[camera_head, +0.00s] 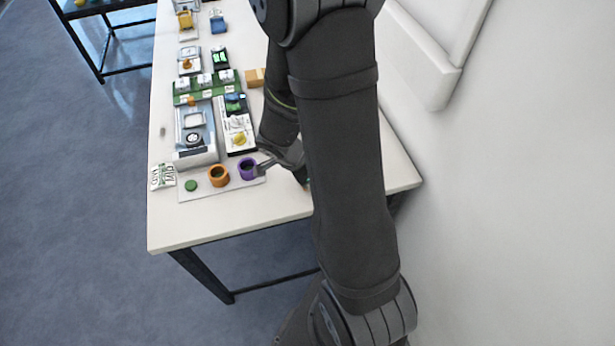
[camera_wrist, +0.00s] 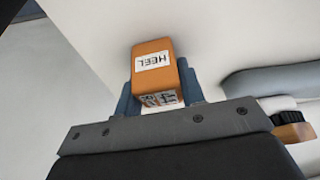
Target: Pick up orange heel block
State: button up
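The orange heel block (camera_wrist: 155,75) carries a white HEEL label and a second black-and-white label on its near face. In the wrist view it sits between the two blue-grey fingers of my gripper (camera_wrist: 158,92). The fingers press against its two sides with no clear gap, so my gripper looks shut on it. Whether the block touches the table below cannot be told. In the head view my arm hides the block and most of my gripper.
The white table (camera_head: 200,225) holds an orange cup (camera_head: 219,176), a purple cup (camera_head: 247,168), a green disc (camera_head: 190,185) and several machines at the left. A tan box (camera_head: 255,77) stands farther back. A white wall borders the right. The table's near edge is clear.

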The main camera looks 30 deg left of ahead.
jog(key=c, duration=0.3)
jog(key=shift+r, duration=0.1)
